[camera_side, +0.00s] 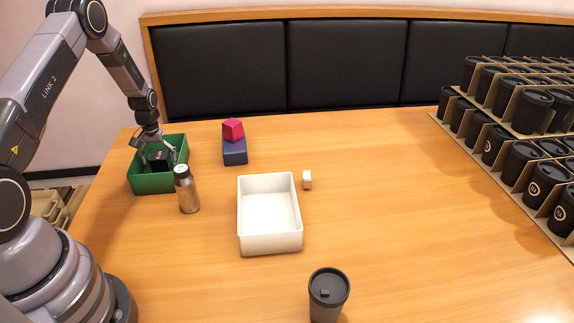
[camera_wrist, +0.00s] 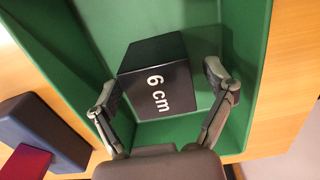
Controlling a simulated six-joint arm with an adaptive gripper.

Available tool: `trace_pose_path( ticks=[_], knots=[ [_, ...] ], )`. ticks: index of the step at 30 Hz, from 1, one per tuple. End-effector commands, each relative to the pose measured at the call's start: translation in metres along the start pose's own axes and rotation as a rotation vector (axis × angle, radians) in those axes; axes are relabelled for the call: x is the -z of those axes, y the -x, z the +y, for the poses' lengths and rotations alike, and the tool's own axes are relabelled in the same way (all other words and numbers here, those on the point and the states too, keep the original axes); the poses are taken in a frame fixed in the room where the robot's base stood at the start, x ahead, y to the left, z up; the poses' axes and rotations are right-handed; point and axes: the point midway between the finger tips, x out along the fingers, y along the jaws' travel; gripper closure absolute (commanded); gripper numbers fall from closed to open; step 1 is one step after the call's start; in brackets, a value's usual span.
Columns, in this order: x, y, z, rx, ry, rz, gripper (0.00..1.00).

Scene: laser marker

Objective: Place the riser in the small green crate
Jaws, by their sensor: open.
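The riser is a black block (camera_wrist: 160,78) marked "6 cm". It lies inside the small green crate, on its floor as far as I can tell, and shows in the side view (camera_side: 159,161) partly behind my gripper. The green crate (camera_side: 152,184) stands at the table's left side; its green inside (camera_wrist: 95,25) fills much of the wrist view. My gripper (camera_wrist: 164,98) is open, with one finger on each side of the riser's near end. Gaps show between the fingers and the block. It also shows in the side view (camera_side: 159,152), reaching down into the crate.
A dark blue block (camera_side: 235,152) with a red block (camera_side: 233,129) on top is to the right.

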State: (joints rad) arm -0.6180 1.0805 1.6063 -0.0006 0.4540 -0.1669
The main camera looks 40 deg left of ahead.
Motion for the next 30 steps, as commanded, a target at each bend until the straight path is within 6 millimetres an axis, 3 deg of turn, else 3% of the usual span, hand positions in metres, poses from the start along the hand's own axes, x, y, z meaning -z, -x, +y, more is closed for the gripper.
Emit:
trace_pose_path(
  ticks=[8,21,30],
  knots=[
    [0.000,0.008,0.000,0.000,0.000,0.002,0.18],
    [0.000,0.096,0.000,0.000,0.000,0.003,0.18],
    [-0.004,0.138,0.007,-0.002,-0.019,0.015,0.18]
  ],
)
